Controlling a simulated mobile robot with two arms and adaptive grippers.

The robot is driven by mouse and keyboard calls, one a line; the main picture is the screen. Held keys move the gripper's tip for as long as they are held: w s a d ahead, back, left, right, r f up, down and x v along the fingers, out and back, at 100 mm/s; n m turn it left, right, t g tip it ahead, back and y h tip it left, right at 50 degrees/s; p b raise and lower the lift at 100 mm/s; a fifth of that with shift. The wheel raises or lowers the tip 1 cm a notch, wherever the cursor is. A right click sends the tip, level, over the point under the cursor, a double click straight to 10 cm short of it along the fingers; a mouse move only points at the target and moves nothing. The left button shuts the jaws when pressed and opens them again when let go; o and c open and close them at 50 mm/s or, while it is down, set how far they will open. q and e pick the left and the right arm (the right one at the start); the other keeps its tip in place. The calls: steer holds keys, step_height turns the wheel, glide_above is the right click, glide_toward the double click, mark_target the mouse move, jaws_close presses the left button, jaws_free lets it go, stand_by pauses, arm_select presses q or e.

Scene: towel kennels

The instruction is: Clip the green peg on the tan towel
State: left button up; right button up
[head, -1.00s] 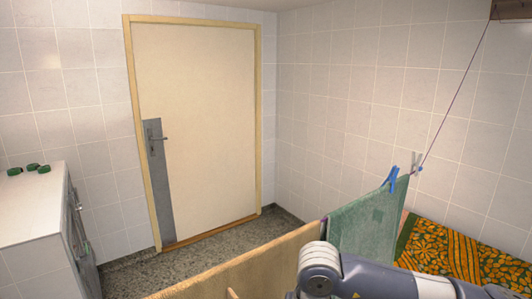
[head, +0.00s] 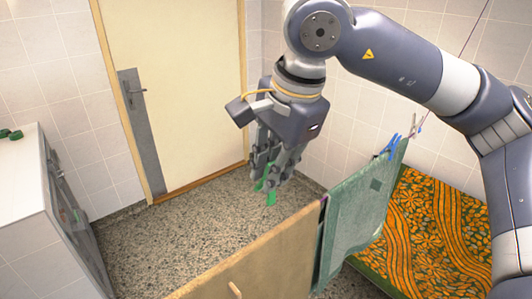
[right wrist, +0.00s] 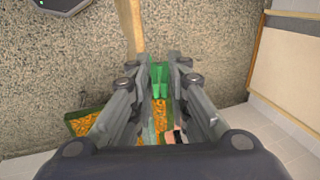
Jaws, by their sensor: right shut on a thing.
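My right gripper (head: 270,178) is shut on the green peg (head: 270,197), which points downward from its fingertips. The green peg also shows between the fingers in the right wrist view (right wrist: 159,78). The tan towel (head: 275,262) hangs over the line at the bottom of the head view. In the head picture the peg shows just above the towel's top edge; I see no contact between them. In the right wrist view a tan strip (right wrist: 131,22), seemingly the towel's top edge, runs up beyond the fingertips. My left gripper is not in view.
A green towel (head: 350,220) hangs beside the tan one, with a blue peg (head: 389,147) at its top. A grey peg (head: 413,128) is on the line. An orange-patterned cloth (head: 425,240) lies at right. Green pegs (head: 12,134) lie on a white cabinet (head: 22,172) at left.

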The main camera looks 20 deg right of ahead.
mark_target(271, 202)
steer(key=shift+w+f, duration=0.2)
steer(key=shift+w, duration=0.05)
steer(key=shift+s+f, duration=0.15)
steer(key=shift+s, duration=0.05)
steer(key=shift+s+f+b, duration=0.35)
steer(key=shift+s+b, duration=0.25)
steer(key=shift+s, duration=0.3)
steer(key=b+x, duration=0.2)
steer(key=x, duration=0.1)
steer(key=shift+d+f, duration=0.15)
steer(key=shift+f, duration=0.2)
arm_select(q)
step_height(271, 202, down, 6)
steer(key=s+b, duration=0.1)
steer(key=b, duration=0.1)
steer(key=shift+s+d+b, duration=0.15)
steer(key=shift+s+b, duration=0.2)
arm_select(e)
steer(key=shift+s+f, duration=0.15)
steer(key=shift+f, duration=1.3)
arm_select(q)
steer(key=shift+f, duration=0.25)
arm_select(e)
steer(key=shift+f, duration=0.1)
